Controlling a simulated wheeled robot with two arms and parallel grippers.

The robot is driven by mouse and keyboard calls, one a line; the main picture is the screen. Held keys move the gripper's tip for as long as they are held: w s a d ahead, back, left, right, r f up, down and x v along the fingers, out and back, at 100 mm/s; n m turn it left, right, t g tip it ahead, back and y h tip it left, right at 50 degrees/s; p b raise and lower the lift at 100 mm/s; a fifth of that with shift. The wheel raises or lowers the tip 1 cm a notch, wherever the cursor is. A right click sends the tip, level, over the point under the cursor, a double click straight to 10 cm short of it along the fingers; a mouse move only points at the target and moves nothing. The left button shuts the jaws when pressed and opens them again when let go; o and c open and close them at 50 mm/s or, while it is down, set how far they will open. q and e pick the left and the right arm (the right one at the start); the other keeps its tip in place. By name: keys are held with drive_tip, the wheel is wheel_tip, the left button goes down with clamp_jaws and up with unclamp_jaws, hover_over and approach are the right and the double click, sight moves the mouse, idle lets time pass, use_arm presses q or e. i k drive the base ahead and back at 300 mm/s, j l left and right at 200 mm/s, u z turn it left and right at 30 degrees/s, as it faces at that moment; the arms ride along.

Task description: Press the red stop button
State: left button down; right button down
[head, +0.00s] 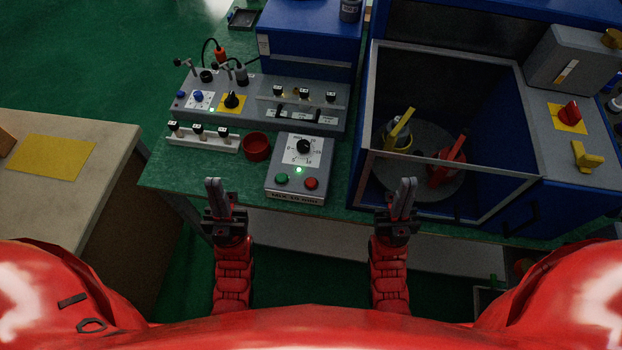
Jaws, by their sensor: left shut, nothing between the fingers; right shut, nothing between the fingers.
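The red stop button (311,183) sits at the lower right of a small grey control box (319,160) near the bench's front edge. A green button (282,179) is to its left, with a lit green lamp (299,170) between and above them. A black dial (303,146) is higher on the box. My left gripper (213,184) is shut and empty, left of the box at the bench's front edge. My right gripper (407,184) is shut and empty, right of the box. Neither gripper touches the box.
A red cup (257,146) stands just left of the box. Behind is a grey panel (300,105) with switches and knobs. On the right is a blue framed enclosure (362,180) with red and yellow parts inside. A beige table (110,140) stands at far left.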

sight(310, 181)
drive_tip(key=k+j+z, duration=0.1)
drive_tip(key=j, duration=0.25)
drive_tip(key=k+j+z, duration=0.1)
drive_tip(key=k+j, duration=0.2)
drive_tip(key=k+j+z, duration=0.1)
drive_tip(key=j, duration=0.3)
drive_tip(key=i+l, duration=0.1)
drive_tip(key=l, duration=0.15)
drive_tip(key=i+l, duration=0.1)
drive_tip(key=l, duration=0.15)
